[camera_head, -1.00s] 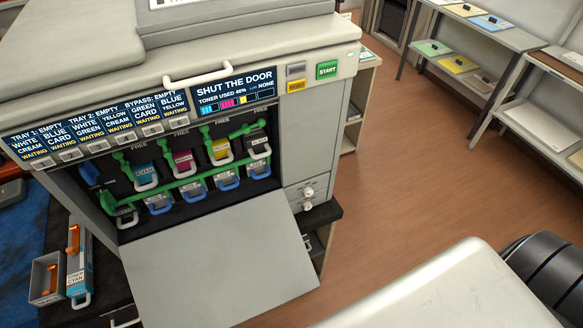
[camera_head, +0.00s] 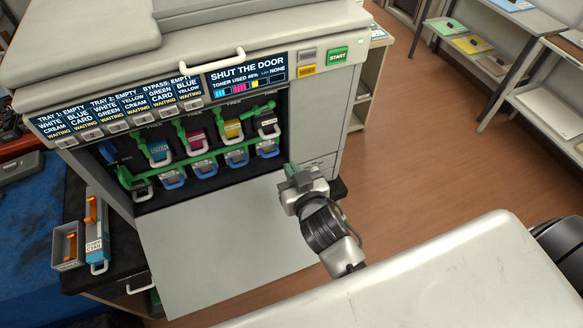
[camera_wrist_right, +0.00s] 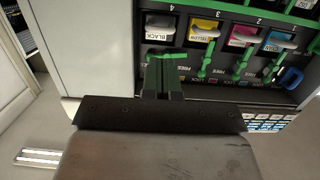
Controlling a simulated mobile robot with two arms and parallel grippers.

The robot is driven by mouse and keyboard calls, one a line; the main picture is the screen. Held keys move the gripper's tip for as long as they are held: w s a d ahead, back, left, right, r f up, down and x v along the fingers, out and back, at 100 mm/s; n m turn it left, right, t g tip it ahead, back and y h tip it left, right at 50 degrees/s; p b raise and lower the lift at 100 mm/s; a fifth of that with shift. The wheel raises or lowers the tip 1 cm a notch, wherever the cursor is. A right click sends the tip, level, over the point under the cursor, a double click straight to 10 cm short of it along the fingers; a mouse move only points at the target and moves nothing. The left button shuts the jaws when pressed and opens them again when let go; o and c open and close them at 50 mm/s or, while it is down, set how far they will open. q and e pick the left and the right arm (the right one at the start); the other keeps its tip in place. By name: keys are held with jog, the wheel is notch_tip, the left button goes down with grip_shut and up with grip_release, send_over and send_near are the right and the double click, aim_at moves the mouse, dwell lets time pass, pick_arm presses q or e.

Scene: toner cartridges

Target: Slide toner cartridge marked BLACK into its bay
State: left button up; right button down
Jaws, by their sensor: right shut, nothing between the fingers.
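The BLACK toner cartridge (camera_head: 268,124) sits in the rightmost bay of the upper row of the open printer (camera_head: 330,110). A green lever (camera_head: 258,110) lies beside it. In the right wrist view the BLACK cartridge (camera_wrist_right: 158,33) shows its label and pale handle under the number 4, with the lever near it. How deep it sits I cannot tell. My right gripper (camera_head: 291,170) is shut and empty in front of the printer's lower right side. In the wrist view its fingertips (camera_wrist_right: 163,58) point at the lever area below the cartridge. My left gripper is out of view.
Cyan (camera_head: 158,151), magenta (camera_head: 195,139) and yellow (camera_head: 233,129) cartridges fill the bays to the left. The lowered door (camera_head: 220,240) sticks out in front. The display (camera_head: 248,75) reads SHUT THE DOOR. A CYAN carton (camera_head: 96,240) stands at left. Open floor lies at right.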

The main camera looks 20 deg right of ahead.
jog(key=w+b, duration=0.2)
jog(key=w, duration=0.6)
jog(key=shift+w+a+f, duration=0.15)
jog(key=shift+w+f, duration=0.15)
jog(key=shift+f, duration=0.15)
jog(key=shift+w, duration=0.15)
jog(key=shift+w+a+b, duration=0.1)
jog(key=shift+w+b, duration=0.35)
jog(key=shift+w, duration=1.1)
jog(key=p, duration=0.3)
send_near(272, 136)
jog(key=shift+f, duration=0.75)
jog(key=shift+w, duration=0.1)
